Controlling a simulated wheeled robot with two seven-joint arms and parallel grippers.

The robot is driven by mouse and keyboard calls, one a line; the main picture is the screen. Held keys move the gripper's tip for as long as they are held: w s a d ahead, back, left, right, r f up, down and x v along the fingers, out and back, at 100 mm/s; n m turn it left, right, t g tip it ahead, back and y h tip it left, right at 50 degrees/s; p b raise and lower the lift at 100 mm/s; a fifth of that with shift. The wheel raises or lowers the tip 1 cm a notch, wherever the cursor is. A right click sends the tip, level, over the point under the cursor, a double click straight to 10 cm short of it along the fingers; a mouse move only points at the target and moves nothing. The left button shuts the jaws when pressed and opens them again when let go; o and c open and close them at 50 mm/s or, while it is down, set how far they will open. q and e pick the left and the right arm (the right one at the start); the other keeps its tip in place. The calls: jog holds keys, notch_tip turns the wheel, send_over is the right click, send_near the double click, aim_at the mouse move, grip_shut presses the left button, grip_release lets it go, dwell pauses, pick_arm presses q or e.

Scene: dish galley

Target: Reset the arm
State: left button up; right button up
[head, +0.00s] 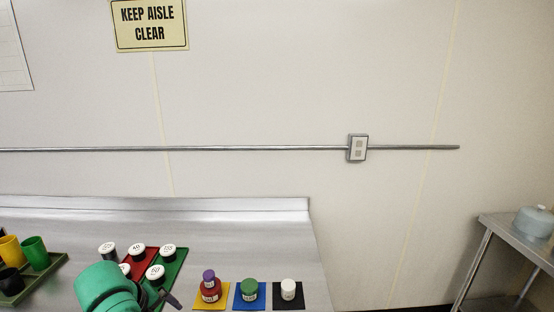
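My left arm, teal, shows at the bottom left of the head view. A dark part of what looks like my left gripper (168,298) sticks out to its right, just in front of the green mat. The fingertips are too small and partly hidden, so I cannot tell whether it is open or holds anything. My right arm and gripper are out of view.
Numbered white-capped jars stand on a red mat (149,251) and a green mat (178,270). Containers stand on yellow, blue (238,303) and black mats to the right. A tray (50,271) holds several cups at left. A side table (497,226) stands far right.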

pick_arm(q)
jog(key=s+d+f+n+h, duration=0.1)
jog(key=s+d+f+n, duration=0.5)
jog(key=n, duration=0.4)
jog(key=s+a+f+n+y, duration=0.1)
jog(key=s+f+n, duration=0.1)
jog(key=s+n, duration=0.35)
jog(key=s+a+f+n, duration=0.2)
jog(key=s+f+n, duration=0.15)
jog(key=n, duration=0.35)
notch_tip(320, 180, down, 26)
jog(key=s+g+b, duration=0.2)
jog(key=b, duration=0.3)
jog(key=s+a+f+b, duration=0.1)
jog(key=s+f+b, duration=0.1)
jog(key=s+f, duration=0.6)
jog(key=s+a+f+g+b, duration=0.1)
jog(key=s+f+b, duration=0.2)
jog(key=s+f, duration=0.6)
notch_tip(320, 180, down, 4)
jog(key=shift+s+a+f+y, duration=0.1)
jog(key=shift+s+a+y, duration=0.05)
jog(key=shift+a+y, duration=0.2)
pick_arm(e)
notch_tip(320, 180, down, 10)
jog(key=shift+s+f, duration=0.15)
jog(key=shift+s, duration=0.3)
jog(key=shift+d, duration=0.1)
